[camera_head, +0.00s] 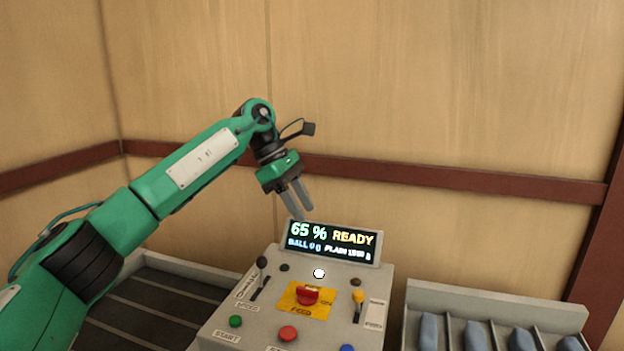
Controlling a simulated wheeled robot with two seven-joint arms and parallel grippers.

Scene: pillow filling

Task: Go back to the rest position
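My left gripper (303,211) hangs from the green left arm, with its two grey fingers pointing down and to the right. A narrow gap shows between the fingers and nothing is held. The fingertips are just above the top left of the display (331,241) in this view, which reads 65 % READY; how far apart they are in depth is hard to tell. The control panel (262,312) lies below, with a red switch on a yellow plate (307,297) in its middle. My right gripper is out of view.
The panel bears a black lever (262,263), a yellow lever (358,297), and green (236,321), red (288,333) and blue (347,348) buttons. A divided tray (497,299) with several blue-grey pieces stands right. A dark slatted surface (150,305) lies left. Wooden walls stand behind.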

